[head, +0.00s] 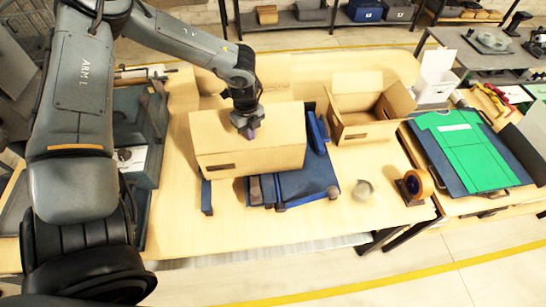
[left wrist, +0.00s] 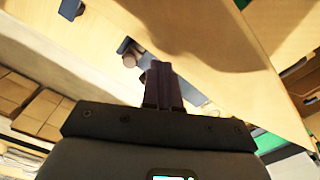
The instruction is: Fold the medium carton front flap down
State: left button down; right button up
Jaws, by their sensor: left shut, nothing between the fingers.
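A tan carton (head: 285,161) sits on a dark blue stand at the middle of the table in the head view. A wide tan panel covers its top, and a dark hand slot shows low on its front. My left gripper (head: 247,130) is shut and points down at this top panel, near its middle. I cannot tell whether the fingertips touch it. In the left wrist view, my dark fingers (left wrist: 162,88) are together with nothing between them, and a tan cardboard surface (left wrist: 215,30) fills the upper right. My right gripper is not in view.
A second tan carton (head: 364,132) stands open to the right with flaps up. A white box (head: 436,78) is behind it. A tape roll (head: 416,184) and a small pale round item (head: 362,190) lie near the front right. A green shirt (head: 468,150) lies on a side table. The table's front left is clear.

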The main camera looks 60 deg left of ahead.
pick_arm(q)
jog(key=shift+s+d+f, duration=0.1)
jog(key=shift+d+f, duration=0.1)
jog(key=shift+f, duration=0.1)
jog(key=shift+w+a+f, duration=0.1)
jog(key=shift+w+a, duration=0.1)
jog(key=shift+a, duration=0.2)
jog(key=shift+w+a+r+b, duration=0.1)
jog(key=shift+w+a+b, duration=0.35)
jog(key=shift+a, duration=0.4)
jog(key=shift+w+a+r+b, duration=0.1)
jog(key=shift+w+a+b, duration=0.2)
jog(key=shift+a+b, duration=0.4)
jog(key=shift+w+a+r+b, duration=0.1)
jog(key=shift+w+a+b, duration=0.25)
jog(key=shift+a, duration=0.65)
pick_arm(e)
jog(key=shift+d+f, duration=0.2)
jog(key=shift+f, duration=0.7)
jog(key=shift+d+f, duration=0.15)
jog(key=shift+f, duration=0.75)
pick_arm(q)
jog(key=shift+f, duration=0.15)
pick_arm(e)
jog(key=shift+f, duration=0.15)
